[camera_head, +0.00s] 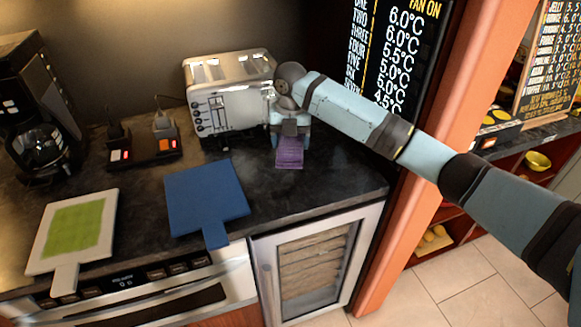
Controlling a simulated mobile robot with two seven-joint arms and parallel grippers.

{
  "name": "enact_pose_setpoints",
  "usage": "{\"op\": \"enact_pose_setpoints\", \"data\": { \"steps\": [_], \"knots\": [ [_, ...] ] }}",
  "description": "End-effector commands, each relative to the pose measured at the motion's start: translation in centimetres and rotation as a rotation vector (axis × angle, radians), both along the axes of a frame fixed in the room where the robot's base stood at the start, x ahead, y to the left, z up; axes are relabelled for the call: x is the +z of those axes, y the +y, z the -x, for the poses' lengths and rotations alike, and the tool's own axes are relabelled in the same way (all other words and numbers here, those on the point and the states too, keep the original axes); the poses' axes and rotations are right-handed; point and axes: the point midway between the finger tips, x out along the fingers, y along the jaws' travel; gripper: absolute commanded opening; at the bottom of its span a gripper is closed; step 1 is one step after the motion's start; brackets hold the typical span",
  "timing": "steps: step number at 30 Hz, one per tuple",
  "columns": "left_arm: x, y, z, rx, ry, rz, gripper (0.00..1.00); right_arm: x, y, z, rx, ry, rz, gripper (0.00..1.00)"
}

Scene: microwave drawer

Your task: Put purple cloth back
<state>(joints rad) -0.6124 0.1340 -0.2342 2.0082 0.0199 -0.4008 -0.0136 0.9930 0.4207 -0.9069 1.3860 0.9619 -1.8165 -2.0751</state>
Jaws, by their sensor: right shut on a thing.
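The purple cloth (289,153) is a small folded piece below my right gripper, over the dark counter, just right of the toaster's front. My right gripper (290,136) points down and is shut on the cloth at its far edge. I cannot tell whether the cloth touches the counter. My right arm comes in from the right edge, across the menu board. My left gripper is not in view.
A silver toaster (227,97) stands left of my right gripper. A blue board (206,195) and a white board with a green cloth (76,229) lie on the counter (325,188). A coffee maker (37,110) is at far left. An orange pillar (437,150) stands right.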

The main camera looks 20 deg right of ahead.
Motion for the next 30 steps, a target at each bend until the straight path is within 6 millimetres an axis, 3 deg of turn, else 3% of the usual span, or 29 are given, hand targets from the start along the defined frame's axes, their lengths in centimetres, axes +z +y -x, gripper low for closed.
{"op": "enact_pose_setpoints", "data": {
  "steps": [4, 13, 19, 30],
  "knots": [
    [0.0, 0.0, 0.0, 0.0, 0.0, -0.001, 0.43, -3.2, 0.0, 0.0, -0.001, 0.001, 0.001, 0.38],
    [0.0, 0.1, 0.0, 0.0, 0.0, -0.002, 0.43, -5.8, 0.0, 0.1, -0.001, 0.001, 0.001, 0.38],
    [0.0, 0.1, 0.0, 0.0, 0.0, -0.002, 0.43, -8.7, 0.0, 0.0, 0.0, 0.001, 0.0, 0.38],
    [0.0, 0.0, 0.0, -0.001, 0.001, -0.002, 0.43, -9.3, 0.0, 0.0, -0.001, 0.0, -0.001, 0.38]
  ]
}}
